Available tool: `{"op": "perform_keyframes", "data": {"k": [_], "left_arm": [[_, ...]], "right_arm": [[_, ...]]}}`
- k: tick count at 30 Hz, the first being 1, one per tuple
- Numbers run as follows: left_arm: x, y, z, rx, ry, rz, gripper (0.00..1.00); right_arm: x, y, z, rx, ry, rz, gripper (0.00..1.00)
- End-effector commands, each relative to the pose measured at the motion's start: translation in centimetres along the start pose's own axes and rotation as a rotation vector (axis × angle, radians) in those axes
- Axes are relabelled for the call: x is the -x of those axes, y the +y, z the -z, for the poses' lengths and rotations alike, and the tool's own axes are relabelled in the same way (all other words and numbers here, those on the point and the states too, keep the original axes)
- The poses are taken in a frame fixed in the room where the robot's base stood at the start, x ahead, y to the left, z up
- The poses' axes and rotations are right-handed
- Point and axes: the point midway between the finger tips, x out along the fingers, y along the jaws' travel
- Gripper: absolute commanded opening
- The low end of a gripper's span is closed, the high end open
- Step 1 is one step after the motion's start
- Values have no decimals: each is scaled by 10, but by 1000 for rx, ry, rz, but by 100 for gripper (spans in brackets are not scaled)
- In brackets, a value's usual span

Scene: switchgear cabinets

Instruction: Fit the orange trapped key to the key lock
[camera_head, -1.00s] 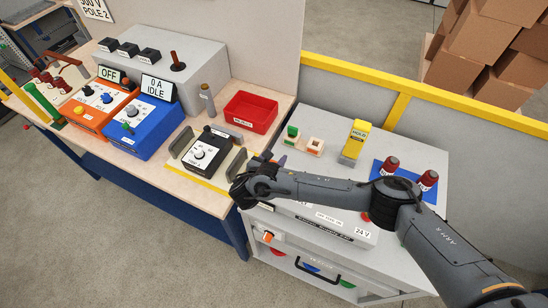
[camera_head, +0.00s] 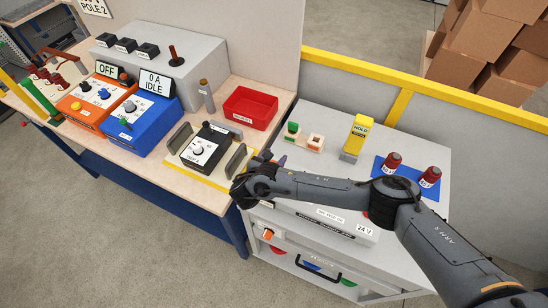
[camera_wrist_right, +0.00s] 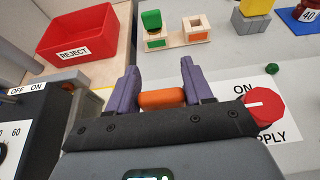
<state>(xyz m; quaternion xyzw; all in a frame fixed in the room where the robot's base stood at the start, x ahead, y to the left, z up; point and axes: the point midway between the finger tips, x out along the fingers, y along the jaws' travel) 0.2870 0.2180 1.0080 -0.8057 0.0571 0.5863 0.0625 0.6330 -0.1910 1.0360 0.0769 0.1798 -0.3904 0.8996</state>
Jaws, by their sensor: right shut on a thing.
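My right gripper (camera_wrist_right: 160,90) is shut on an orange, rounded piece, the orange trapped key (camera_wrist_right: 162,99), held crosswise between its two purple fingers. In the head view the right gripper (camera_head: 274,160) is over the near left edge of the grey cabinet top, and the key is hidden there. In the right wrist view a red knob (camera_wrist_right: 264,106) on a white plate marked ON and SUPPLY is right of the fingers. I cannot make out the key lock for certain. An orange part (camera_head: 267,234) sits on the cabinet's front. My left gripper is not in view.
A red REJECT bin (camera_head: 251,107) and a black dial box (camera_head: 200,147) between grey blocks stand on the bench left of the gripper. A wooden holder (camera_head: 303,140), a yellow HOLD block (camera_head: 358,137) and red-capped items (camera_head: 392,162) on blue stand on the cabinet top.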

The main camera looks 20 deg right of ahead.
Motion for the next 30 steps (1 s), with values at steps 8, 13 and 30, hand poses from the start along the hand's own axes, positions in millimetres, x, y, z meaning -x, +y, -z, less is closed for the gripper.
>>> {"op": "perform_keyframes", "data": {"k": [8,13,30], "left_arm": [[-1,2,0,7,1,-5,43],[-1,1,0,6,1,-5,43],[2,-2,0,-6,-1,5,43]], "right_arm": [[0,0,1,0,0,0,80],[0,0,1,0,0,0,80],[54,0,2,0,4,-2,80]]}}
